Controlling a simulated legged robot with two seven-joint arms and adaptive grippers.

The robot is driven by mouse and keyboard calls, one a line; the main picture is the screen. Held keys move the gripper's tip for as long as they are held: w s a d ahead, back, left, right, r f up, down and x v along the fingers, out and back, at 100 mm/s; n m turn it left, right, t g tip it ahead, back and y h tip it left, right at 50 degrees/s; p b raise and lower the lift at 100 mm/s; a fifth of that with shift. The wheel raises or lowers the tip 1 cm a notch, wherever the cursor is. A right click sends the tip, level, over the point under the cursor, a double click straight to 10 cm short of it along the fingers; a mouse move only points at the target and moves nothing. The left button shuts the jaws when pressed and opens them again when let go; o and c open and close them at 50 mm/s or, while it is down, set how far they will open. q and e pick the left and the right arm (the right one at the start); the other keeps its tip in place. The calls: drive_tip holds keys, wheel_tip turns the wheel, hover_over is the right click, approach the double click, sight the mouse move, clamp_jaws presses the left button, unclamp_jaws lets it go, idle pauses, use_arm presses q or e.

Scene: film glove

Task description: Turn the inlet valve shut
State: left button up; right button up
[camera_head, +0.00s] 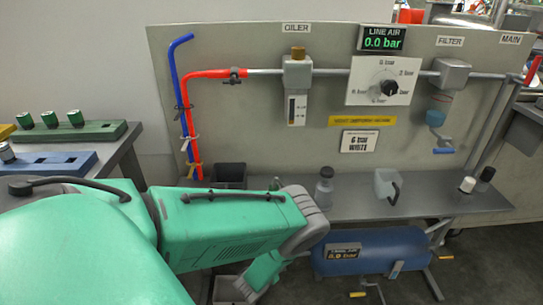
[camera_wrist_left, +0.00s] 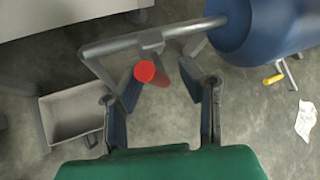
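In the left wrist view a red handle (camera_wrist_left: 145,71) sits below a grey pipe (camera_wrist_left: 150,36) that runs to the blue tank (camera_wrist_left: 238,30). My left gripper (camera_wrist_left: 163,80) is open, its two dark fingers apart on either side of the red handle. I cannot tell whether either finger touches it. In the head view my left arm reaches down under the bench, left of the blue tank (camera_head: 375,246); its fingers and the red handle below are hidden there. Another red lever (camera_head: 532,70) sits on the pipe under the MAIN sign. My right gripper is not in view.
The bench (camera_head: 440,202) stands over the tank, with a bottle (camera_head: 325,188) and jug (camera_head: 388,184) on it. A grey bin (camera_wrist_left: 72,112) is on the floor at left. A yellow-handled valve (camera_wrist_left: 273,79) hangs under the tank. A white paper (camera_wrist_left: 305,121) lies on the floor.

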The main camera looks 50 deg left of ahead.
use_arm(q)
drive_tip(key=v, duration=1.1)
drive_tip(key=shift+s+d, duration=0.15)
drive_tip(key=shift+r, duration=0.15)
